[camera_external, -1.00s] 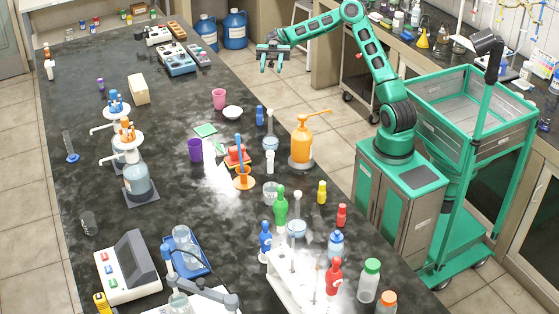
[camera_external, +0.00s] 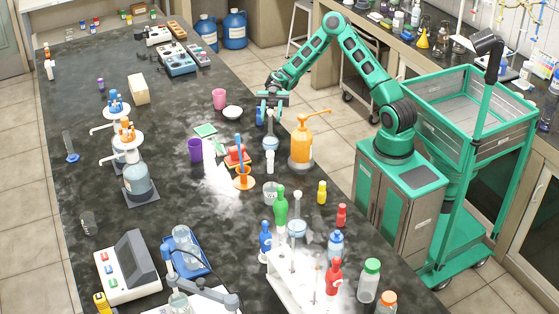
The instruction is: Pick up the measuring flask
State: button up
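A measuring flask (camera_external: 271,143) with a narrow neck and pale blue liquid in its round bottom stands upright on the dark bench, left of the orange pump bottle. My gripper (camera_external: 271,104) points down at the top of its neck. The fingers look spread, one on each side of the neck; contact is too small to make out. The gripper partly hides the neck's top and a small blue bottle (camera_external: 259,118) just behind. Another similar flask (camera_external: 297,228) stands nearer the camera, beside a green bottle.
The orange pump bottle (camera_external: 301,148) stands close on the right, its spout reaching right. A white dish (camera_external: 233,112), pink cup (camera_external: 219,98) and purple cup (camera_external: 195,150) stand to the left. A white cylinder (camera_external: 270,162) stands just in front.

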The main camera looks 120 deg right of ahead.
aim_at(269, 121)
jog(key=shift+f+x, duration=0.15)
jog(key=shift+x, duration=1.55)
jog(key=shift+f+x, duration=0.15)
jog(key=shift+x, duration=1.6)
jog(key=shift+d, duration=0.1)
grip_shut()
